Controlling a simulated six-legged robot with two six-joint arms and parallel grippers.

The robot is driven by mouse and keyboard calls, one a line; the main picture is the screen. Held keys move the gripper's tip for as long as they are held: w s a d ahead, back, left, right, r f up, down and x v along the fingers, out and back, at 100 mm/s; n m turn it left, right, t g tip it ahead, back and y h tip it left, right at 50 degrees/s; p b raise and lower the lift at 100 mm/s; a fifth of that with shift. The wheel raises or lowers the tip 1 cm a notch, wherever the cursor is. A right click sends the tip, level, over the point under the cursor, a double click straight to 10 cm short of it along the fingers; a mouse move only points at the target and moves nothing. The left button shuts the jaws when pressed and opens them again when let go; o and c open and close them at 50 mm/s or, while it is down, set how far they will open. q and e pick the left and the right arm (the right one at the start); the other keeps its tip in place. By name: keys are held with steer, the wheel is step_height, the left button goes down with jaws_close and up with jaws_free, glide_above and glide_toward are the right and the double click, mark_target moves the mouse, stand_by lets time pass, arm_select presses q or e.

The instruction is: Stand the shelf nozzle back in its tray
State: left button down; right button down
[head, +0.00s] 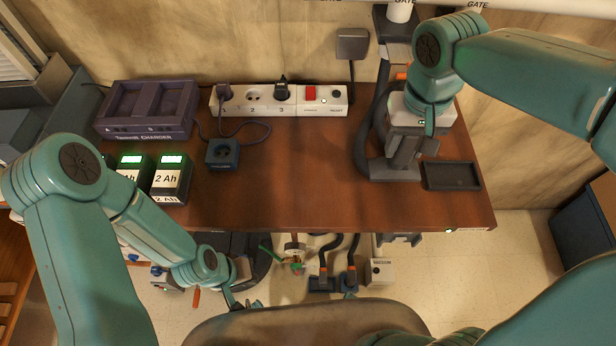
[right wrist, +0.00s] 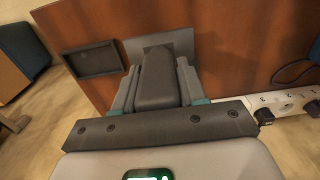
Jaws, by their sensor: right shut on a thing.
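My right gripper (head: 410,143) is over the right part of the bench, pointing down. In the right wrist view its fingers (right wrist: 157,98) are shut on the dark grey shelf nozzle (right wrist: 156,78), one on each side. In the head view the nozzle (head: 402,152) is partly hidden by the gripper. A flat grey piece (right wrist: 181,46) shows just past it. The black, shallow tray (head: 452,176) lies empty to the right of the nozzle, apart from it. The tray also shows in the right wrist view (right wrist: 95,60). My left gripper (head: 239,300) hangs low before the bench; its jaw gap is unclear.
A dark hose (head: 364,130) runs down beside the nozzle on its left. A white power strip (head: 330,107), a purple charger (head: 147,110), battery packs (head: 171,179) and a small blue socket block (head: 222,153) stand further left. The bench's middle is clear.

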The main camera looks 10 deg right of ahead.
steer(key=d+p, duration=0.2)
steer(key=d, duration=1.3)
steer(key=shift+w, duration=0.35)
stand_by(0.3)
step_height(320, 180, down, 3)
steer(key=shift+d+r+b, duration=0.1)
steer(key=shift+b, duration=0.8)
stand_by(1.4)
steer(key=shift+f+b, duration=0.75)
steer(key=shift+f, duration=0.65)
stand_by(2.0)
